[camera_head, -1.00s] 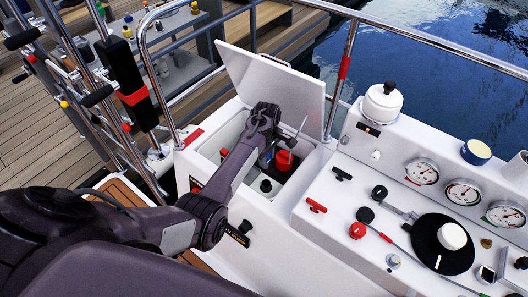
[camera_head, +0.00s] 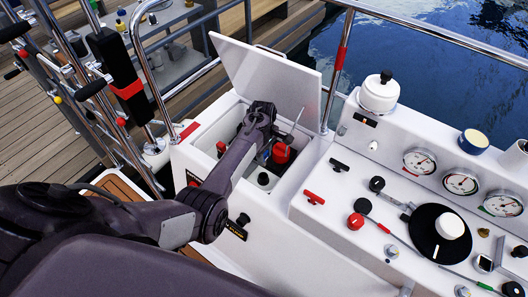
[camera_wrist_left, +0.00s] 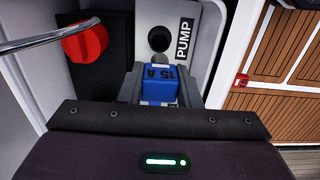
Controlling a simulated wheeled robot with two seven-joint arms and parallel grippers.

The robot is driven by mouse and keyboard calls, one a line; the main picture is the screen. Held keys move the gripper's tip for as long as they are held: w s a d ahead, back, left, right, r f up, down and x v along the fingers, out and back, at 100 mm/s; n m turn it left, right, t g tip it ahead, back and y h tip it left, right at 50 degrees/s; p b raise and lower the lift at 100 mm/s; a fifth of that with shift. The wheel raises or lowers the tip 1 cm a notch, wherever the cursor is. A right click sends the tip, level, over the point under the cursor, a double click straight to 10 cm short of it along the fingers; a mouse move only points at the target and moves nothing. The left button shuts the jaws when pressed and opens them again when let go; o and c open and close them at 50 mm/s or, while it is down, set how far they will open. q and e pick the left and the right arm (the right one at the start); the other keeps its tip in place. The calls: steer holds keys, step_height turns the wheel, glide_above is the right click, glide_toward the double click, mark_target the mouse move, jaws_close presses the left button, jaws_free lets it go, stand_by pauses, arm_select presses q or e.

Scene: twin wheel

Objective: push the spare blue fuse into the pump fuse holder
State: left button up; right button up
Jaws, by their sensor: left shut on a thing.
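In the left wrist view the spare blue fuse (camera_wrist_left: 153,86), marked 15 A, sits between the grey fingers of my left gripper (camera_wrist_left: 160,92), which is shut on it. The pump fuse holder (camera_wrist_left: 159,39) shows as a dark round opening on a pale plate, beside an upright PUMP label (camera_wrist_left: 184,40). My right gripper is not in view.
A red knob (camera_wrist_left: 85,42) on a black panel is left of the holder, with a metal rod near it. The locker lid (camera_head: 268,72) stands open behind my gripper. The console (camera_head: 325,235) with gauges and knobs is at right.

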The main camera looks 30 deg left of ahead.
mark_target(264, 165)
arm_select(q)
steer(key=shift+f+b, duration=2.05)
steer(key=shift+f, duration=1.35)
steer(key=shift+p, duration=0.7)
steer(key=shift+f, duration=0.15)
steer(key=shift+f+b, duration=1.25)
steer(key=shift+f, duration=0.1)
steer(key=shift+f, duration=0.25)
